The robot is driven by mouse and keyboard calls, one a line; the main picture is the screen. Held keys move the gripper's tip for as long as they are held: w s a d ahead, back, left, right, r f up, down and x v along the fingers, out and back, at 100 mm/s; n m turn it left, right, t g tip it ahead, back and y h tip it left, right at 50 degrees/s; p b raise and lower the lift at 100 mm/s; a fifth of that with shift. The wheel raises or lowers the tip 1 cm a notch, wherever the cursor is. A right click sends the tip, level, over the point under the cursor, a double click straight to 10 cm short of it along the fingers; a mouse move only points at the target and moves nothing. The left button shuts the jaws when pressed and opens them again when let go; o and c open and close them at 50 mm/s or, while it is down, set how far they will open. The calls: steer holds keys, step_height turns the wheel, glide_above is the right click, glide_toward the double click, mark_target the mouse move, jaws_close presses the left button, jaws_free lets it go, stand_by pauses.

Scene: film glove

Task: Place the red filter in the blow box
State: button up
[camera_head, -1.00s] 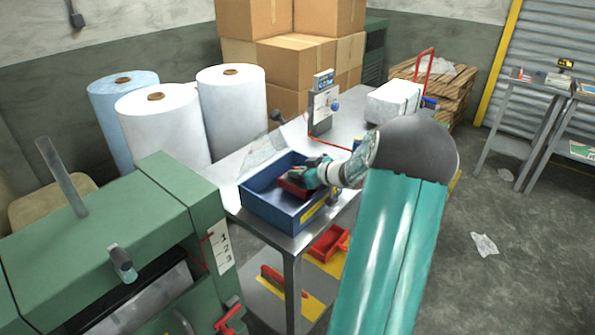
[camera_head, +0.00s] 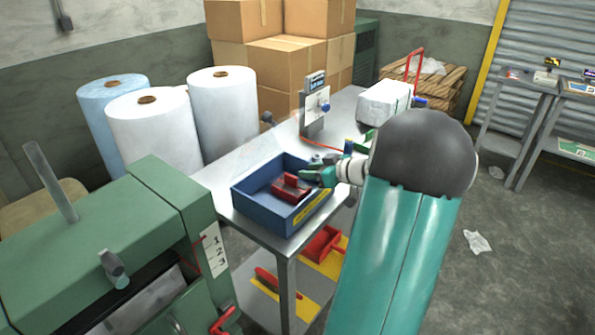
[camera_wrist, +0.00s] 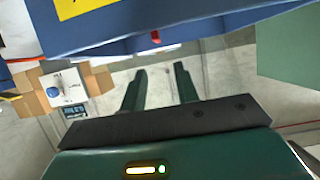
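The red filter (camera_head: 291,186) lies inside the blue open-topped box (camera_head: 262,208), which I take as the blow box, in the head view. The box stands on the near end of the metal table and has a yellow label on its front. My gripper (camera_head: 316,177) is at the right rim of the box, just right of the filter. In the wrist view my gripper (camera_wrist: 162,82) has its two fingers apart with nothing between them. The blue box (camera_wrist: 130,22) fills the top of that view, and a small red piece (camera_wrist: 156,37) shows at its edge.
A green machine (camera_head: 110,250) stands close at the left of the table. A gauge stand (camera_head: 315,105) and a white block (camera_head: 385,102) are farther back on the tabletop. A red tray (camera_head: 323,243) sits on the lower shelf. Large rolls (camera_head: 222,110) stand behind.

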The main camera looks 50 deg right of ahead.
steer(key=w+a+r+n+g+y, duration=0.1)
steer(key=a+r+g+y, duration=0.15)
steer(key=a, duration=0.95)
steer(key=a+r+g+y, duration=0.1)
steer(key=a+r+g, duration=0.15)
steer(key=a, duration=0.95)
steer(key=s+a+r+m+g+h, duration=0.1)
steer(key=s+a+h, duration=0.1)
steer(key=s+a, duration=0.5)
steer(key=s+a+r+m+g+h, duration=0.1)
steer(key=s+a+h, duration=0.1)
steer(key=s+a, duration=0.5)
steer(key=a, duration=0.5)
steer(key=shift+a+r+g+h, duration=0.15)
steer(key=shift+r+g+h, duration=0.15)
steer(key=shift+g+h, duration=0.1)
